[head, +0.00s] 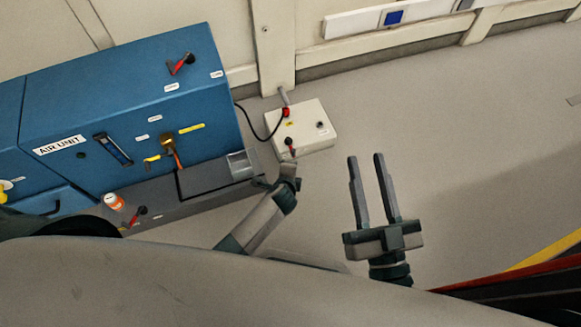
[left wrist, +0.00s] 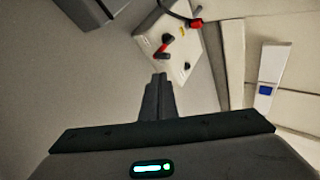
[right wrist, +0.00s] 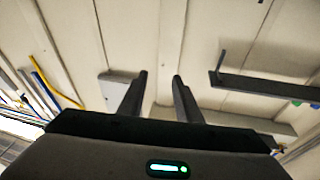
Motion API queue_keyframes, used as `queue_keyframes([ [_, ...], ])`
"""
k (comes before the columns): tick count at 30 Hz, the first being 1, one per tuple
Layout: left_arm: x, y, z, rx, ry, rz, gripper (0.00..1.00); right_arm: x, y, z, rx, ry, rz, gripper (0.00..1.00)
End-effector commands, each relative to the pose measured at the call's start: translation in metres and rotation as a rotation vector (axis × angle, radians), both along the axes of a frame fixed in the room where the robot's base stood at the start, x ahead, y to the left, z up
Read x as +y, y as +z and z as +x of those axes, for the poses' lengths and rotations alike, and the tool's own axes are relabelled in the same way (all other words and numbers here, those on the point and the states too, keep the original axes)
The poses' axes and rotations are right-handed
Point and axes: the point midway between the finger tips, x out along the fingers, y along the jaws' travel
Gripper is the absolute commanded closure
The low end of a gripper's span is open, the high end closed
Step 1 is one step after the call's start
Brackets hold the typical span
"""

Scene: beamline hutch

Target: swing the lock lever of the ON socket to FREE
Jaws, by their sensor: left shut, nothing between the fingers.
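A white box (head: 305,130) stands on the floor by the wall post; it also shows in the left wrist view (left wrist: 182,58). A red plug (head: 286,112) with a black cable sits at its far left corner. A small red-and-black lever (head: 290,142) is on its near left side and shows larger in the left wrist view (left wrist: 164,46). I cannot read the ON or FREE markings. My left gripper (left wrist: 159,78) is shut and empty, its tips pointing at the box close to the lever. My right gripper (head: 366,158) is open and empty over the floor.
A blue cabinet marked AIR UNIT (head: 110,110) stands left, with a red-handled lever (head: 181,64) on top and a yellow-tagged valve (head: 168,145). A grey ledge runs along its front. The floor right of the box is clear.

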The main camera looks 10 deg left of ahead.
Motion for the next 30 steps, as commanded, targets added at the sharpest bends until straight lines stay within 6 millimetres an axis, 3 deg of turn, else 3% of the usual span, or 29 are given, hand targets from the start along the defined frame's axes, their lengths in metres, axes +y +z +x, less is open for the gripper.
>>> queue_keyframes([
  [7,0.001,0.005,-0.006,0.001,0.0,0.0,1.0,-0.001,-0.01,0.004,0.057,0.001,-0.02,0.69],
  [20,0.002,0.003,-0.005,0.003,0.003,-0.003,1.0,-0.001,-0.01,0.005,0.053,-0.001,-0.019,0.69],
  [25,0.013,-0.005,-0.004,0.021,0.021,-0.028,1.0,-0.003,-0.003,0.01,0.011,-0.006,-0.007,0.69],
  [30,0.035,-0.021,-0.003,0.06,0.06,-0.089,1.0,-0.006,0.014,0.019,-0.084,-0.019,0.021,0.69],
])
